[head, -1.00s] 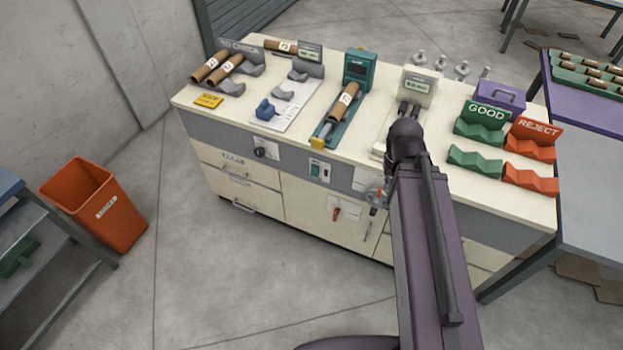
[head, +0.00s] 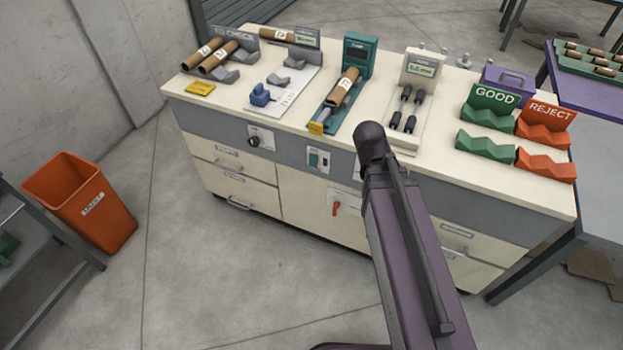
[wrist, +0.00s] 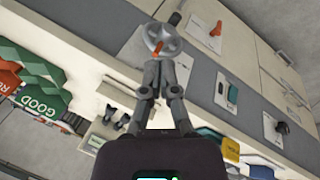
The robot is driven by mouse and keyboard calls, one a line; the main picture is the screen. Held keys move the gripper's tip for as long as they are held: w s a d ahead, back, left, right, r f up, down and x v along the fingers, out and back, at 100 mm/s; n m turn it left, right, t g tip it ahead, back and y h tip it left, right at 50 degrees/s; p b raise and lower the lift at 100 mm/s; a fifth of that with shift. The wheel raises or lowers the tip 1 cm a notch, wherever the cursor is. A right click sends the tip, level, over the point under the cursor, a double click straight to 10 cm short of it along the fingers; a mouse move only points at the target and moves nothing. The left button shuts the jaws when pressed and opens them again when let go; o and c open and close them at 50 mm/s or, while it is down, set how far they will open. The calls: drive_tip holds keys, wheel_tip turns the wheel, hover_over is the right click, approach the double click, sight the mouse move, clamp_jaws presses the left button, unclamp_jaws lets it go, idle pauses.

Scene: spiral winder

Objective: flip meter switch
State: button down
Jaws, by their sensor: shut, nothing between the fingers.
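A white switch plate (head: 318,160) with a teal rocker (head: 313,159) is on the bench's grey front band. In the wrist view the plate (wrist: 226,91) is right of my gripper (wrist: 160,66), apart from it. My gripper is shut and empty; its tips lie in front of a round grey handwheel (wrist: 170,40) with a red pointer. I cannot tell whether they touch it. In the head view my arm hides the gripper and wheel. The teal meter (head: 360,52) and the white gauge (head: 422,65) stand on the benchtop. The plate's lettering is too small to read.
A black knob (head: 254,142) is left of the switch plate, and an orange lever (head: 336,209) is below it. The teal stand holds a cardboard tube (head: 343,88). Green GOOD racks (head: 487,144) and orange REJECT racks (head: 545,163) are at right. Floor before the bench is clear.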

drive_tip(key=w+a+f+n+t+h+b, duration=0.2)
drive_tip(key=w+a+f+b, duration=0.15)
drive_tip(key=f+b, duration=0.4)
drive_tip(key=n+t+b, duration=1)
drive_tip(key=t+b, duration=0.2)
drive_tip(key=b, duration=1.6)
approach(313, 165)
drive_tip(key=v, duration=0.6)
drive_tip(key=shift+s+a, duration=0.15)
drive_tip(key=shift+a, duration=0.15)
drive_tip(key=shift+r, duration=0.1)
drive_tip(key=b+x, duration=0.1)
drive_tip(key=x, duration=1.3)
drive_tip(key=shift+d+b, duration=0.15)
drive_tip(key=shift+b, duration=0.2)
